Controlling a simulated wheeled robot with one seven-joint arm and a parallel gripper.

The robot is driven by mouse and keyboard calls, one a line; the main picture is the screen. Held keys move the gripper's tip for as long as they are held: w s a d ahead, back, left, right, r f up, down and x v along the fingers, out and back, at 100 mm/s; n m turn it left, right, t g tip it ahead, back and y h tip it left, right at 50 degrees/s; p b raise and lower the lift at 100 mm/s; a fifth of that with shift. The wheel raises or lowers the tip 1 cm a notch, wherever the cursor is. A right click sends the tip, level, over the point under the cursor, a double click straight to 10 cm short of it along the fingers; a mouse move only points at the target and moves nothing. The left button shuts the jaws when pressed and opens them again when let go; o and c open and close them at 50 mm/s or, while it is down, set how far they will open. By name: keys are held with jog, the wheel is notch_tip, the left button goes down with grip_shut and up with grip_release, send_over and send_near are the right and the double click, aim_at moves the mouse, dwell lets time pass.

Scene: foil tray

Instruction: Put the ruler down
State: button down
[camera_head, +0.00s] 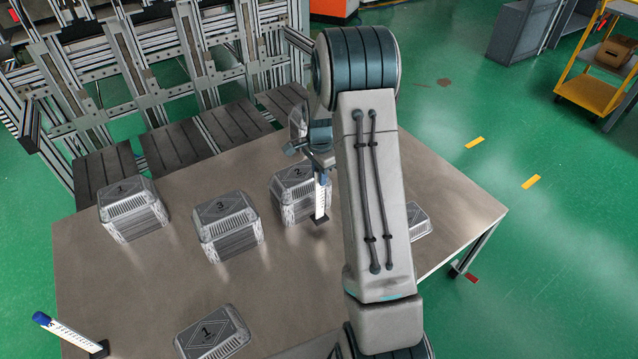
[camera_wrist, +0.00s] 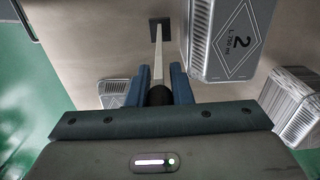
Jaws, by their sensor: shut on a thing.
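My gripper (camera_head: 320,172) is shut on a white ruler (camera_head: 320,202), near its top end. The ruler stands upright, with a dark square base (camera_head: 319,220) at its lower end. It is just in front of the foil tray stack marked 2 (camera_head: 298,190). In the wrist view, the ruler (camera_wrist: 158,62) runs down from between the blue fingers (camera_wrist: 159,92) to its base. I cannot tell whether the base touches the table.
Stacks of foil trays marked 1 (camera_head: 133,208) and 3 (camera_head: 228,226) stand to the left on the table (camera_head: 270,275). A low tray marked 1 (camera_head: 212,333) lies in front. Another tray (camera_head: 419,222) is partly hidden behind my arm. The table between front tray and ruler is clear.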

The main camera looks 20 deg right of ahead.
aim_at(320, 192)
jog(key=shift+w+f, duration=0.1)
jog(key=shift+f, duration=2)
jog(key=shift+f, duration=0.2)
jog(key=c, duration=1.3)
grip_release()
jog(key=shift+r, duration=0.1)
jog(key=shift+r, duration=0.1)
